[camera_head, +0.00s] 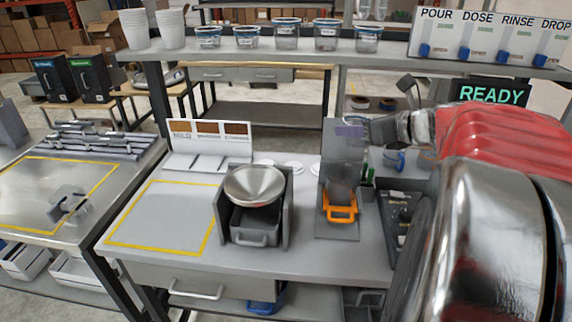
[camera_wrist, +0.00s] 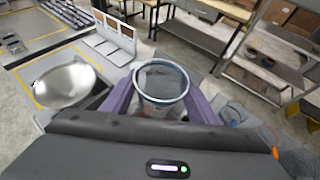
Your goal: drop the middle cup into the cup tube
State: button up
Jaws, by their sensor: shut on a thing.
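My gripper (camera_wrist: 157,78) has purple fingers closed on both sides of a clear cup with a blue rim (camera_wrist: 163,85) in the wrist view. The cup's open mouth faces the camera. In the head view my gripper (camera_head: 352,131) reaches in from the right, in front of a grey upright panel; the held cup cannot be made out clearly there. Several clear blue-rimmed cups stand in a row on the shelf, the middle one (camera_head: 286,31) among them. I cannot single out the cup tube with certainty.
An orange handle (camera_head: 340,208) is at the panel's foot. White cup stacks (camera_head: 135,29) stand on the shelf (camera_head: 400,60). The yellow-outlined area (camera_head: 165,215) is clear.

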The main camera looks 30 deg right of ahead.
aim_at(355, 148)
jog(key=shift+f, duration=0.15)
jog(key=shift+f, duration=2.8)
jog(key=o, duration=1.1)
jog(key=shift+s, duration=0.1)
jog(key=v, duration=1.3)
jog(key=shift+s, duration=0.25)
jog(key=shift+r, duration=0.1)
